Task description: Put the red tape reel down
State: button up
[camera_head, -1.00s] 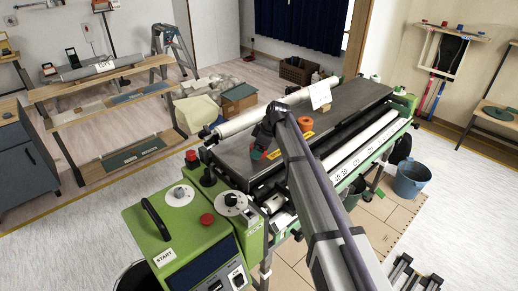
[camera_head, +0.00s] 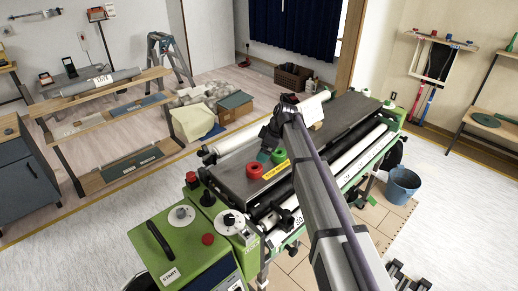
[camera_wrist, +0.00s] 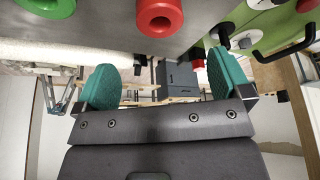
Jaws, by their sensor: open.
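The red tape reel (camera_head: 256,170) lies flat on the grey top of the green machine (camera_head: 236,182), near its front edge. It also shows at the top of the wrist view (camera_wrist: 160,15), clear of both fingers. A green reel (camera_head: 278,156) sits to its right, and its edge shows at the top left of the wrist view (camera_wrist: 45,5). My gripper (camera_head: 265,154) is just behind the reels, partly hidden by my arm. Its two teal fingers stand wide apart with nothing between them in the wrist view (camera_wrist: 165,84).
A yellow label (camera_head: 275,169) is on the machine edge by the reels. A white roll (camera_head: 232,138) lies along the far side. A blue bucket (camera_head: 403,185) stands on the floor at right.

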jog(key=shift+d+r, duration=0.2)
jog(key=shift+r, duration=0.2)
jog(key=s+d+f+m+h, duration=0.1)
jog(key=s+d+m, duration=0.4)
jog(key=s, duration=0.5)
jog(key=s+d+f+m+h+b, duration=0.1)
jog(key=s+d+m, duration=0.4)
jog(key=s, duration=0.6)
jog(key=s+d+f+m+h+b, duration=0.1)
jog(key=s+d+m, duration=0.4)
jog(key=s, duration=0.6)
jog(key=shift+s+d+m+g+h, duration=0.35)
jog(key=shift+d+h, duration=0.45)
jog(key=shift+d, duration=0.6)
